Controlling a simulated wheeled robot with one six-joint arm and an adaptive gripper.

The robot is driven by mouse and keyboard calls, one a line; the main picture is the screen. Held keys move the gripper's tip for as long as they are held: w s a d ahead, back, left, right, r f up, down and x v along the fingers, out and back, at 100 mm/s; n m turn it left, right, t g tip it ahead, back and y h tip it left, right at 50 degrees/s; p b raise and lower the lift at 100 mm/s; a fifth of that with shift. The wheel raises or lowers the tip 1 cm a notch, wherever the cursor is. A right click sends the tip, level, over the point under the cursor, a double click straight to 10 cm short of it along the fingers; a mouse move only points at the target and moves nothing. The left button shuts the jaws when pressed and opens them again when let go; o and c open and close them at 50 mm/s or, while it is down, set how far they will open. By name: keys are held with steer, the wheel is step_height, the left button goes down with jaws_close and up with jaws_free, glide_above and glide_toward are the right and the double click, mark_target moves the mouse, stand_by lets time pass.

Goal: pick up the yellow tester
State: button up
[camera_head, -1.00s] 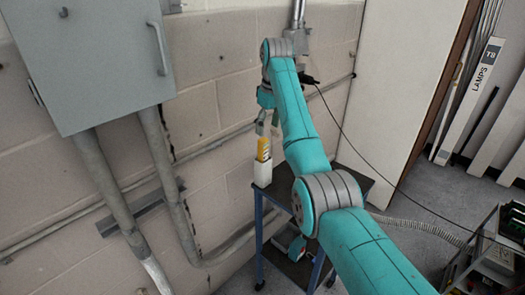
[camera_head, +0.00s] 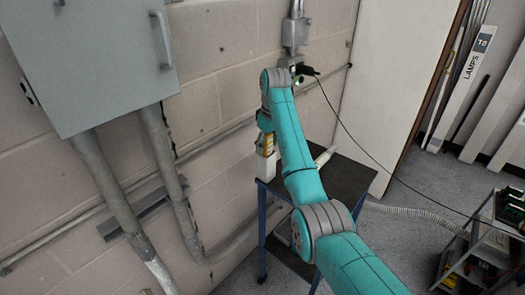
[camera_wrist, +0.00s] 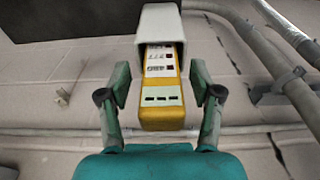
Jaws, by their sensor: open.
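The yellow tester (camera_wrist: 162,95) stands in a white holder (camera_wrist: 160,25) in the wrist view, with white labels and dark marks on its face. The holder covers its far end. My gripper (camera_wrist: 160,82) is open, with one finger on each side of the tester's exposed end. I see a gap at both sides. In the head view the tester (camera_head: 266,143) is partly hidden by my arm. Its holder (camera_head: 266,168) sits at the left corner of a dark-topped cart (camera_head: 340,178). My fingers are hidden there behind the arm.
A grey cabinet (camera_head: 90,60) and conduits (camera_head: 110,185) are on the wall to the left. A black plug with a cable (camera_head: 345,130) hangs near a wall box behind my arm. A pale pointed object (camera_head: 325,156) lies on the cart. Another cart (camera_head: 480,245) stands at right.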

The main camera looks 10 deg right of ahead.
steer(key=shift+f, duration=0.15)
steer(key=shift+c, duration=0.4)
steer(key=shift+a, duration=0.1)
jaws_close()
